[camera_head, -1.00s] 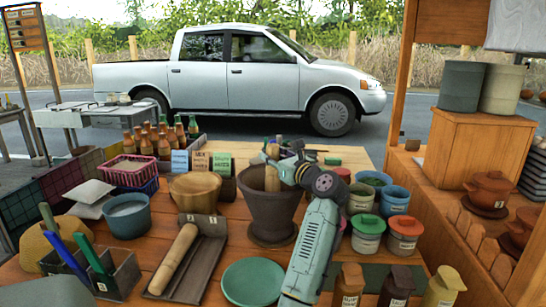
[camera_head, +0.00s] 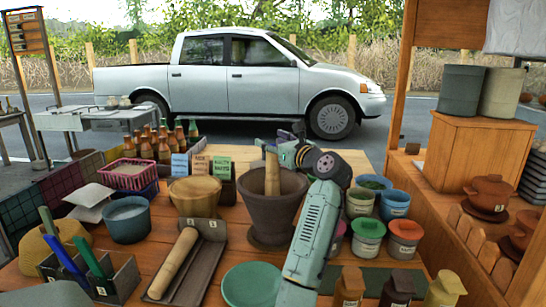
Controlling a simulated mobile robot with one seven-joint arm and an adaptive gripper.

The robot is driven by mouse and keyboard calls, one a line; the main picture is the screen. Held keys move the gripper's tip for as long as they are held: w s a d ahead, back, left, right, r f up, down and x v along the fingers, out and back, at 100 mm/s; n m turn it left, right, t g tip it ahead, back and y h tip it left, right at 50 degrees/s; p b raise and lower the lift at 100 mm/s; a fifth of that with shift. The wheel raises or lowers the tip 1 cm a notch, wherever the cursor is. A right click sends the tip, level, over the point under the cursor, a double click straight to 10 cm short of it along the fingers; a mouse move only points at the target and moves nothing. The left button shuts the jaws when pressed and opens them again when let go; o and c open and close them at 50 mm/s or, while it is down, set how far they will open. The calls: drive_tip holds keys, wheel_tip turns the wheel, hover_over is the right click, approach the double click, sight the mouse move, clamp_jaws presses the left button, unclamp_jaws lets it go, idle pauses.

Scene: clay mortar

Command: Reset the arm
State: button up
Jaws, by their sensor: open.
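My arm reaches up from the lower middle of the view, and my gripper (camera_head: 286,153) is raised above the right part of the mortar's rim. Its jaws are open, with nothing seen between them. The dark brown clay mortar (camera_head: 272,215) stands on the wooden table. A light wooden pestle (camera_head: 272,176) stands nearly upright in it, its lower end hidden inside. The gripper is close to the right of the pestle's top; I cannot tell whether they touch.
A wooden rolling pin (camera_head: 173,263) lies on a tray left of the mortar. A green plate (camera_head: 251,287) is in front. Several lidded pots, such as the red-lidded one (camera_head: 404,238), crowd the right. Bottles (camera_head: 163,148) stand at the back left.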

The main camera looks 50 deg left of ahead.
wheel_tip(320, 180, up, 4)
drive_tip(key=shift+r, duration=0.2)
